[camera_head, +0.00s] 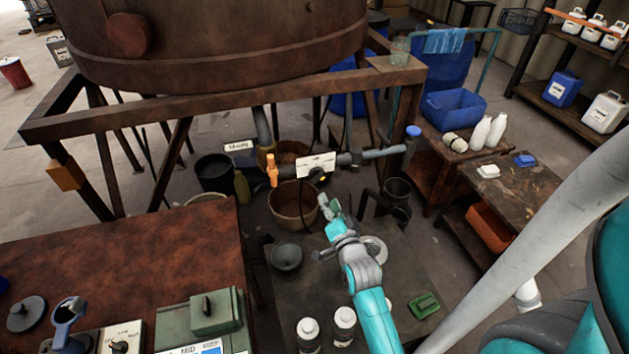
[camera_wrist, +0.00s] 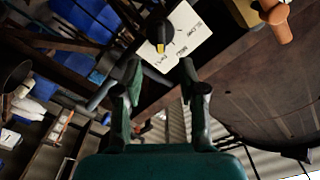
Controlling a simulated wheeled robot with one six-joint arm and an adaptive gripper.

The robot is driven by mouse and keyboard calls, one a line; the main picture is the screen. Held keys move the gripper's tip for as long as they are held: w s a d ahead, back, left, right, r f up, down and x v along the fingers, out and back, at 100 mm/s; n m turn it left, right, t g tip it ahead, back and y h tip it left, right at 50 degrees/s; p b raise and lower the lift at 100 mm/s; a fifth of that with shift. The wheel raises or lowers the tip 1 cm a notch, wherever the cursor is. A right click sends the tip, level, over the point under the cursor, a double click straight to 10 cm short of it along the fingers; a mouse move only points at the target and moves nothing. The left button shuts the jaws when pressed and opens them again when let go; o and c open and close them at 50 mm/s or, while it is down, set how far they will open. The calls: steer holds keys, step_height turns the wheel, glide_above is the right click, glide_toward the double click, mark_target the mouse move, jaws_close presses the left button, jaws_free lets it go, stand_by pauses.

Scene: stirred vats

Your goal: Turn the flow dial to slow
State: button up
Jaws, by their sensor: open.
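The flow dial (camera_head: 318,174) is a black knob on a white label plate (camera_head: 316,164), mounted on the pipe under the vat. In the wrist view, the dial (camera_wrist: 159,34) has a yellow pointer mark facing down in the picture. The plate (camera_wrist: 192,47) carries several handwritten words, tilted and small; one near its upper right looks like "slow". The pointer does not face that word. My gripper (camera_head: 329,205) is below the dial in the head view. In the wrist view my gripper (camera_wrist: 160,76) is open and empty, its fingertips apart from the dial.
An orange handle (camera_head: 272,170) stands on the pipe left of the plate; it also shows in the wrist view (camera_wrist: 278,20). A brown bucket (camera_head: 293,205) is below the pipe. The vat frame's beam (camera_head: 220,105) runs above. A grey pipe (camera_head: 382,152) extends right.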

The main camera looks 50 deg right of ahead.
mark_target(320, 181)
steer(key=x, duration=0.9)
steer(key=shift+w+d, duration=0.15)
jaws_close()
